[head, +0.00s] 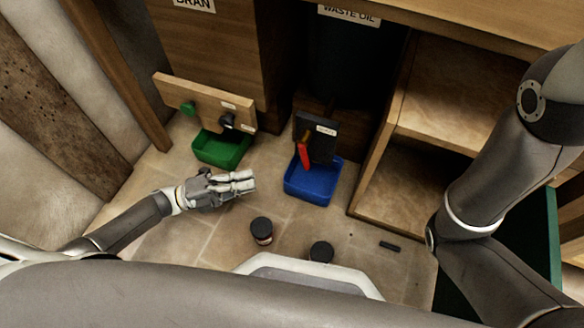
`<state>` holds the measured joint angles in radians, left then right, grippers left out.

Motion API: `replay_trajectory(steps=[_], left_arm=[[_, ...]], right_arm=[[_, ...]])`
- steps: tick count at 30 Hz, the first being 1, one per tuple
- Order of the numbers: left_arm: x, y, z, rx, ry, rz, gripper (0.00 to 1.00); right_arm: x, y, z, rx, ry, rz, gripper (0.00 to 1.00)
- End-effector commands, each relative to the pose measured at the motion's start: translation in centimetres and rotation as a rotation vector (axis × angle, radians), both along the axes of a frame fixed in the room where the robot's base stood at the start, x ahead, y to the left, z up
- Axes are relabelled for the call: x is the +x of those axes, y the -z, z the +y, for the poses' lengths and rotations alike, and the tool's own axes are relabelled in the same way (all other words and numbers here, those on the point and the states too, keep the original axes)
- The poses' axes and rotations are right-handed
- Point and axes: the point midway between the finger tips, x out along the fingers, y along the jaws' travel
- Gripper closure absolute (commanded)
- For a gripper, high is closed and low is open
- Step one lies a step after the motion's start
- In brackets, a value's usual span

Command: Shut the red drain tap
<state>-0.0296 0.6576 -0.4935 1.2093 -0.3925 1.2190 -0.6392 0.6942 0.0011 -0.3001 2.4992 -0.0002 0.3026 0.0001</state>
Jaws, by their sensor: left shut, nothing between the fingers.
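The red drain tap (304,154) is a small red lever on a dark block (317,139) below the container labelled WASTE OIL. It points downward, over the back of a blue tray (314,196) on the floor. My left gripper (250,180) is shut and empty. In the picture it lies to the left of the blue tray and below a green tray, apart from the red tap. My right arm comes in at the right, but its gripper is out of view.
A wooden board with a green knob (188,107) and a black knob (227,120) stands above the green tray (222,150). Two dark-lidded jars (261,231) (321,252) and a small black bar (390,247) are on the floor. A wooden shelf (398,197) stands right of the blue tray.

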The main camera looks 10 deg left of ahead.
Motion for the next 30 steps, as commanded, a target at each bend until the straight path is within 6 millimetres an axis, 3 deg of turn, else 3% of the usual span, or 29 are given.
replay_trajectory(steps=[9,15,21,30], left_arm=[[2.7,-0.8,-6.3,-0.004,0.002,-0.005,1.0],[3.9,-1.3,-9.3,-0.002,0.001,-0.003,1.0],[4.5,-1.8,-10.6,-0.001,0.0,-0.001,1.0],[4.6,-1.9,-10.7,0.0,0.0,0.0,1.0]], right_arm=[[-0.3,2.6,0.0,0.0,-0.001,-0.007,0.6],[-0.3,4.1,0.0,0.0,-0.001,-0.007,0.6],[-0.2,4.7,0.0,0.0,-0.001,-0.006,0.6],[-0.2,4.7,0.0,0.0,-0.001,-0.005,0.6]])
